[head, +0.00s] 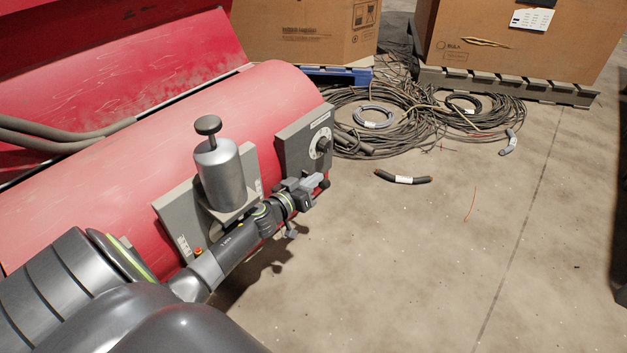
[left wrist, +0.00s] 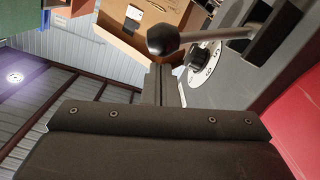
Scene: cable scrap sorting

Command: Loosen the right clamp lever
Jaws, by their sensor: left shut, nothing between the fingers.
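A clamp lever with a dark ball knob (left wrist: 168,40) and a metal rod shows large in the left wrist view, in front of a round numbered dial (left wrist: 205,62). In the head view the dial (head: 319,143) sits on a grey panel (head: 292,150) on the red machine; a dark ball (head: 325,184) shows below it. My left gripper (head: 314,187) is shut and empty close to this ball. In the left wrist view its fingers (left wrist: 162,84) point toward the lever; I cannot tell whether they touch it. My right gripper is not in view.
A silver cylinder with a black knob (head: 221,172) stands on the red machine (head: 238,95), left of the panel. Coiled cables (head: 400,118) and a loose black piece (head: 403,179) lie on the floor. Cardboard boxes (head: 520,42) stand behind. The floor at right is mostly clear.

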